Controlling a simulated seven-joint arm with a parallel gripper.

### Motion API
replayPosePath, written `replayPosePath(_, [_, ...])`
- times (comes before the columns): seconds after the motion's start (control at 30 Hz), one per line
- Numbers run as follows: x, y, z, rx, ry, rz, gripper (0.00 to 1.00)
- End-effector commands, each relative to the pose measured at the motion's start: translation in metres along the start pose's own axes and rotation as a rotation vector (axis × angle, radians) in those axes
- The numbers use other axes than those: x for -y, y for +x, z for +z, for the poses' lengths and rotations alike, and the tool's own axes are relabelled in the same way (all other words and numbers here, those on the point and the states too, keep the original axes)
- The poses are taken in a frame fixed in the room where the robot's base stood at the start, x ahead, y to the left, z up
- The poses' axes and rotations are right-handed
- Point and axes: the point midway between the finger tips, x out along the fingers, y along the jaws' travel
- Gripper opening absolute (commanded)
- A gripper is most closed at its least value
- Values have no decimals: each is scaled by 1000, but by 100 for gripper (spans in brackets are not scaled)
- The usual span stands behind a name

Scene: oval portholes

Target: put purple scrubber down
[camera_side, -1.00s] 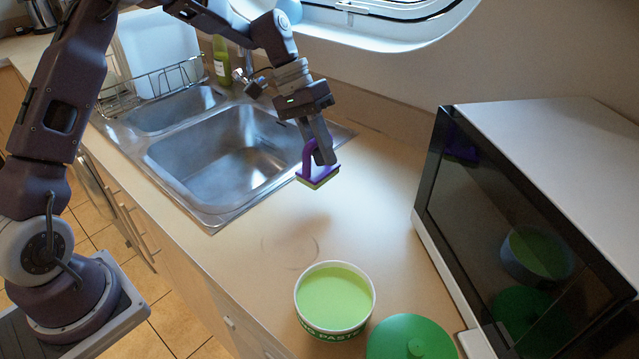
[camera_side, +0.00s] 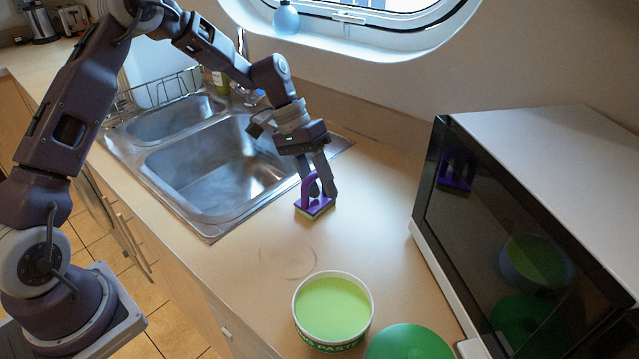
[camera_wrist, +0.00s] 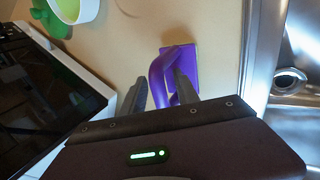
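The purple scrubber (camera_side: 317,206), with an arched handle and a green pad below, sits flat on the beige countertop (camera_side: 235,262), right of the sink. In the wrist view the scrubber (camera_wrist: 181,62) shows its purple plate and handle. My gripper (camera_side: 319,186) is low over it, with its fingers spread on either side of the handle. In the wrist view my gripper (camera_wrist: 160,84) shows a gap between the left finger and the handle. The right finger overlaps the handle in that view, so I cannot tell whether they touch.
A steel sink (camera_side: 215,217) lies to the left. A white tub of green paste (camera_side: 333,308) and its green lid (camera_side: 410,345) are at the front. A microwave (camera_side: 540,150) stands on the right. The counter between scrubber and tub is clear, with a faint ring mark.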

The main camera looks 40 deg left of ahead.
Motion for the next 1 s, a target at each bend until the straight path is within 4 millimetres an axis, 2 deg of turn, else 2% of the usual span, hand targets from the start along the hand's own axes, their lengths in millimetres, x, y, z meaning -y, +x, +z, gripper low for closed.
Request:
replayPosePath(0.17, [-1,-8,-1,-3,1,-1,37])
replayPosePath(0.5, [-1,-95,-1,-5,0,-2,37])
replayPosePath(0.6, [-1,-112,-1,-4,1,-2,37])
replayPosePath(0.7, [-2,-121,0,-1,0,-1,37])
replayPosePath(0.9, [-4,-124,2,-1,3,-7,37])
replayPosePath(1.0, [-21,-136,20,-13,22,-72,37])
